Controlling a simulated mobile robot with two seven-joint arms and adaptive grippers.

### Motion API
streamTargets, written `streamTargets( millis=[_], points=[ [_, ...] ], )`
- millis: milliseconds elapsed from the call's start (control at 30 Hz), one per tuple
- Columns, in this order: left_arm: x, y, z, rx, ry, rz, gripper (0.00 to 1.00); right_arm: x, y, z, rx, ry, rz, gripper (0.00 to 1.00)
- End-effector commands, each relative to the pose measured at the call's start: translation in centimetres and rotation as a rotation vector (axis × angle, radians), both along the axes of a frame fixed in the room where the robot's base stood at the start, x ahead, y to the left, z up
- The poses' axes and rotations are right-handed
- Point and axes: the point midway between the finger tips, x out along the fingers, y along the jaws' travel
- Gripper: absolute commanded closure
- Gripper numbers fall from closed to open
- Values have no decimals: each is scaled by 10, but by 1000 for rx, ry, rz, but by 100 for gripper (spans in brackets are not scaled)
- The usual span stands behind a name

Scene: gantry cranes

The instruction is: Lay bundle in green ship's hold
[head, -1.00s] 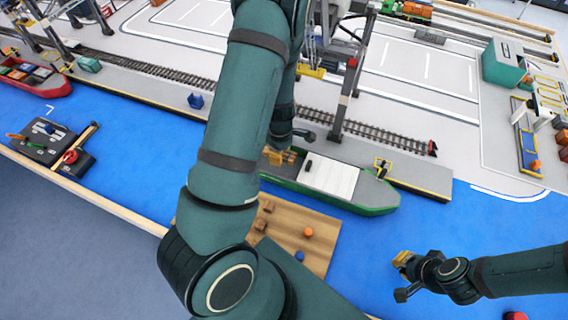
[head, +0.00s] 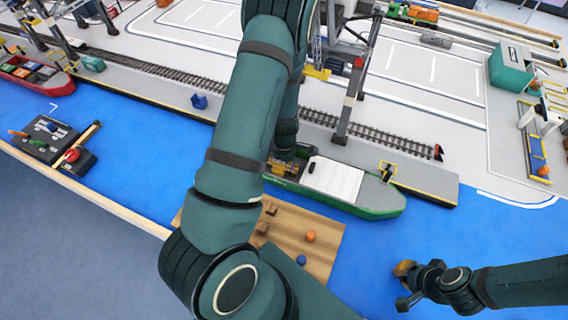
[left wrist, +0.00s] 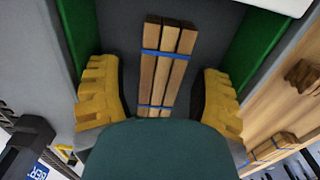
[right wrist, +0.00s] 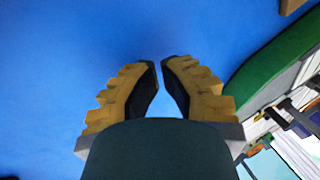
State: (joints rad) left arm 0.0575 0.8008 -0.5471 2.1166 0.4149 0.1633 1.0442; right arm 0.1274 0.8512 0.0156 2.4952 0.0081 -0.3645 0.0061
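The bundle (left wrist: 166,65), several wooden sticks tied with two blue straps, lies on the dark floor of the green ship's hold in the left wrist view. The hold's green wall (left wrist: 252,48) stands to its right, with another on its left. My left gripper (left wrist: 160,88) is open around the bundle, one yellow finger each side, with gaps between. In the head view the green ship (head: 370,208) floats by the quay, and my left arm hides part of its hold. My right gripper (right wrist: 161,72) is empty over blue water, its fingertips a small gap apart.
A wooden platform (head: 322,225) with small blocks lies in front of the ship. A white hatch cover (head: 335,180) sits on the ship right of the hold. Crane legs (head: 352,100) and rails stand behind. Open water surrounds my right gripper.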

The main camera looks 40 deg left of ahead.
Motion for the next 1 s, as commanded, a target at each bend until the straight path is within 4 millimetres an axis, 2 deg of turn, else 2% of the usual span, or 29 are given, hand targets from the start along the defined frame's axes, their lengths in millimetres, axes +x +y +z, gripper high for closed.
streamTargets(
  millis=[233, 367, 800, 1000],
  points=[
    [0, 0, 1, 0, -1, 0, 36, 0, 0, 1, 0, -1, 0, 100],
    [1, 0, 10, 0, -1, -1, 36, 1, 0, 5, 0, -3, -2, 100],
    [1, 0, 95, 1, -3, -1, 36, 10, -2, 32, -5, -22, -17, 100],
    [0, 0, 118, 0, -1, -1, 36, 10, -2, 40, -3, -24, -19, 100]
  ],
)
